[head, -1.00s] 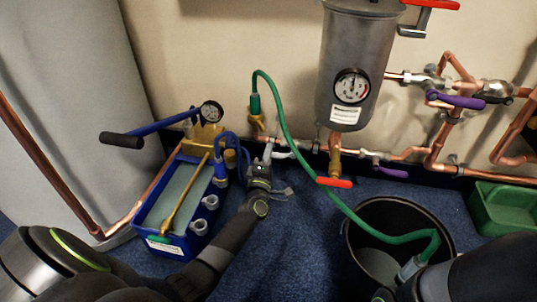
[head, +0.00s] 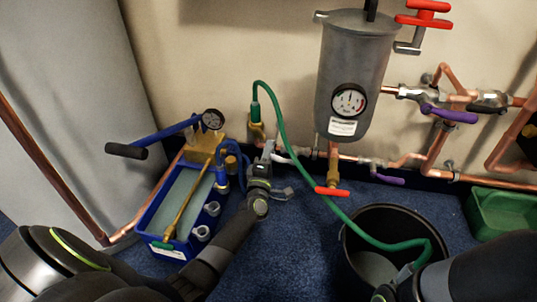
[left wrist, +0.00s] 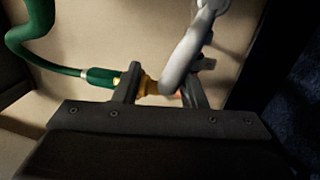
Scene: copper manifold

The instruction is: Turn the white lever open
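The white lever (head: 268,149) is on the low pipe at the wall, right of the blue pump, and stands roughly upright. My left gripper (head: 270,168) is at it, its fingers partly hidden in the head view. In the left wrist view the white lever (left wrist: 183,58) passes between the two spread fingers of my left gripper (left wrist: 163,88), closer to the right finger. A brass fitting (left wrist: 150,87) with the green hose's end shows behind the fingers. My right gripper (head: 404,276) is at the black bucket, at the lower end of the green hose (head: 300,165), and appears closed on it.
A blue test pump (head: 160,205) stands left of my left arm. A grey tank (head: 345,65) with a gauge hangs above a red valve handle (head: 332,191). Purple levers (head: 448,114) are on the right pipes. The black bucket (head: 350,245) and green crate (head: 490,210) stand on blue carpet.

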